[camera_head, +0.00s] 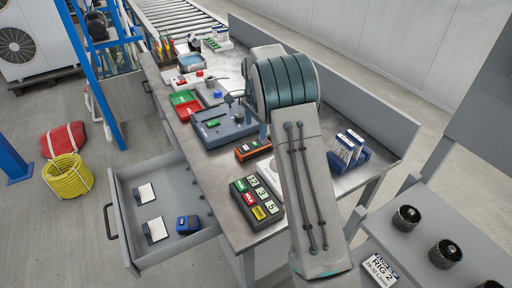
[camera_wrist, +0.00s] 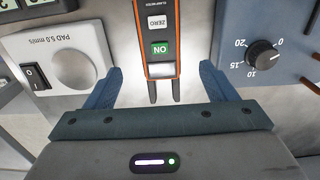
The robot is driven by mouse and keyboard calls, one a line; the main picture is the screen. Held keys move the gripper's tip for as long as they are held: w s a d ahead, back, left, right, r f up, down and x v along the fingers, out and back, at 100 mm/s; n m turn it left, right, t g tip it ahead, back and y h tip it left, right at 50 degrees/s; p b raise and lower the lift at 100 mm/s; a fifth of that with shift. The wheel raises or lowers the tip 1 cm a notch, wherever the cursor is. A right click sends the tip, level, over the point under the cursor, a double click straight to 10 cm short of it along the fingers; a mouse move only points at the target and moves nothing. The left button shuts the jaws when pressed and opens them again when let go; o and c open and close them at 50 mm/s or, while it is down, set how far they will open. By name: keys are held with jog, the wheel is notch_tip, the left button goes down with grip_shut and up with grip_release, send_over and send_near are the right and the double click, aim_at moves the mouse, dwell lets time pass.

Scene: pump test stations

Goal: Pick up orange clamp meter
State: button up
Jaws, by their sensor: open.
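The orange clamp meter (camera_head: 253,149) lies on the bench in the head view, beside my arm. In the wrist view the orange-edged clamp meter (camera_wrist: 159,35) shows grey ZERO and green ON buttons, with two dark prongs at its near end. My gripper (camera_wrist: 160,72) is open, with one blue finger on each side of the meter's near end and gaps on both sides. Nothing is held. The meter's far end is cut off by the frame. In the head view my arm hides the gripper.
A blue-grey box with a dial (camera_wrist: 285,55) is right of the meter in the wrist view; a white pad unit (camera_wrist: 60,55) is left. The bench (camera_head: 225,165) also holds a keypad box (camera_head: 256,200) and red and green trays (camera_head: 185,103). A drawer (camera_head: 165,205) stands open.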

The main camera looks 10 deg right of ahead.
aim_at(256, 143)
notch_tip(256, 143, down, 9)
jog(key=shift+w+d+r+p, duration=0.1)
jog(key=shift+d+r+p, duration=0.1)
jog(key=shift+p, duration=0.3)
jog(key=c, duration=1.2)
